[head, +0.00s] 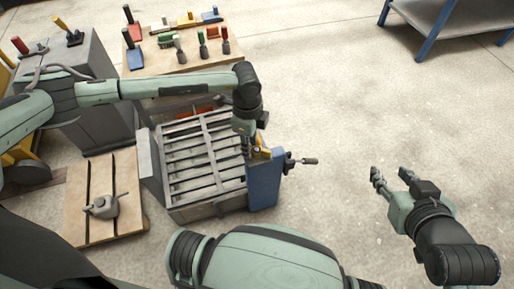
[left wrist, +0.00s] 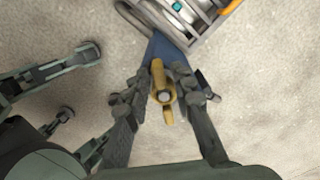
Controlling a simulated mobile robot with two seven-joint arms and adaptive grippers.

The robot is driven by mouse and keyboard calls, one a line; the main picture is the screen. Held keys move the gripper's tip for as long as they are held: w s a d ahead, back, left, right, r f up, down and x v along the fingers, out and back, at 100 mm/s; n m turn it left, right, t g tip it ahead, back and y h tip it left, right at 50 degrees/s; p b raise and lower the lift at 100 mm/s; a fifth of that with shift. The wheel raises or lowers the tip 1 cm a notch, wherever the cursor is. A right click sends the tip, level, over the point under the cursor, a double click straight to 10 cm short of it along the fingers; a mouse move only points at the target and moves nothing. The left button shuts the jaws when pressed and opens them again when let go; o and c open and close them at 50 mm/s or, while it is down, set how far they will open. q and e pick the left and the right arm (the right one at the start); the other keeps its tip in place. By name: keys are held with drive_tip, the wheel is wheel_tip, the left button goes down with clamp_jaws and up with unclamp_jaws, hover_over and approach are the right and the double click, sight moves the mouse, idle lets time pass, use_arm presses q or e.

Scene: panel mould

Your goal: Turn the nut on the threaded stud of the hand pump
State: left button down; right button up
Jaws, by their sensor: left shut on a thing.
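The hand pump (head: 264,183) is a blue upright body at the right end of the slatted grey mould; in the left wrist view part of its blue body (left wrist: 160,48) shows beyond the fingers. The yellow nut (head: 263,152) sits at its top, partly hidden by my fingers. In the left wrist view the nut (left wrist: 158,80) has lobes at two ends and surrounds the pale stud end (left wrist: 165,97). My left gripper (head: 254,149) points down and is shut on the nut, one finger on each side (left wrist: 167,82). My right gripper (head: 390,173) is open and empty over bare floor, right of the pump.
A dark crank handle (head: 302,161) sticks out right of the pump. The slatted mould (head: 196,160) stands left of it. Behind are a wooden table (head: 173,60) with tools and a grey cabinet (head: 97,112). A pallet (head: 82,226) lies at left.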

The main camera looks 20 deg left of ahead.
use_arm(q)
drive_tip(key=shift+s+n, duration=0.15)
drive_tip(key=shift+n, duration=0.35)
use_arm(e)
drive_tip(key=shift+r, duration=0.25)
use_arm(q)
drive_tip(key=shift+s+r+n+p, duration=0.15)
drive_tip(key=shift+r+n+p, duration=0.05)
drive_tip(key=shift+n+p, duration=0.45)
drive_tip(key=shift+s+n+p, duration=0.1)
drive_tip(key=shift+n+p, duration=0.35)
drive_tip(key=shift+n, duration=0.4)
drive_tip(key=shift+f+n, duration=0.2)
drive_tip(key=shift+n, duration=0.1)
use_arm(e)
wheel_tip(320, 180, up, 2)
drive_tip(key=shift+r, duration=0.25)
